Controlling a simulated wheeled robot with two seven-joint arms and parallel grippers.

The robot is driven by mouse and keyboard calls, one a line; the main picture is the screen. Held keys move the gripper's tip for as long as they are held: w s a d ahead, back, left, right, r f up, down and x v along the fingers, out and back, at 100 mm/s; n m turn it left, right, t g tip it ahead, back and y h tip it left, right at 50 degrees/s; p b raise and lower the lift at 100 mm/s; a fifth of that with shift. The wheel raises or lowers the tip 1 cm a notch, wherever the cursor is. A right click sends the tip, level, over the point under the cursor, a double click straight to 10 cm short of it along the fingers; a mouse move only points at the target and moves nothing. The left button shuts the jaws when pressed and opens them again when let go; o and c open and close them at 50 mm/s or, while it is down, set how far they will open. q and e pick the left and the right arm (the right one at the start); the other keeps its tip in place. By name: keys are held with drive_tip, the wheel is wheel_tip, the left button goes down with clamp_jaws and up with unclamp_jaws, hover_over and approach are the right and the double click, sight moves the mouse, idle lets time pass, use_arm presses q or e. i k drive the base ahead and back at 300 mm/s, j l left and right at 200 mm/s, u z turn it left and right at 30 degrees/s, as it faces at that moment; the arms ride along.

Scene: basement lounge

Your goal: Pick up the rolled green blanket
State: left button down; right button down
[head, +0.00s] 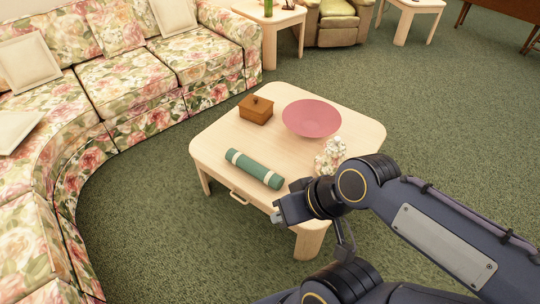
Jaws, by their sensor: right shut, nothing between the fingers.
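The rolled green blanket (252,168) lies on the near part of the light wooden coffee table (207,148). It has a pale band near each end and slants down to the right. My right gripper (277,216) is at the table's near edge, just below and right of the blanket's right end. It is shut and empty, apart from the blanket in the picture. My right arm covers the table's near right corner. My left gripper is not in view.
A brown wooden box (256,110), a pink bowl (312,119) and a jar with pale contents (330,155) stand on the table behind and right of the blanket. A floral sofa (130,80) curves along the left. Green carpet (440,120) is clear at right.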

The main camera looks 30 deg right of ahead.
sight(271, 178)
drive_tip(key=z, duration=1.05)
drive_tip(key=i+j+z, duration=0.2)
drive_tip(key=z, duration=0.15)
drive_tip(key=i+j+z, duration=0.15)
drive_tip(key=j+z, duration=0.25)
drive_tip(key=i+j, duration=0.15)
drive_tip(key=j, duration=0.2)
drive_tip(key=i+j+z, duration=0.1)
drive_tip(key=j, duration=0.25)
drive_tip(key=i+j+z, duration=0.1)
drive_tip(key=j, duration=0.25)
drive_tip(key=i+j, duration=0.25)
drive_tip(key=i+j+z, duration=0.1)
drive_tip(key=j, duration=0.4)
drive_tip(key=i+j, duration=0.15)
drive_tip(key=j, duration=0.2)
drive_tip(key=i+j, duration=0.1)
drive_tip(key=j, duration=0.25)
drive_tip(key=i+j, duration=0.1)
drive_tip(key=j, duration=0.25)
drive_tip(key=i+j, duration=0.1)
drive_tip(key=j, duration=0.2)
drive_tip(key=z, duration=0.05)
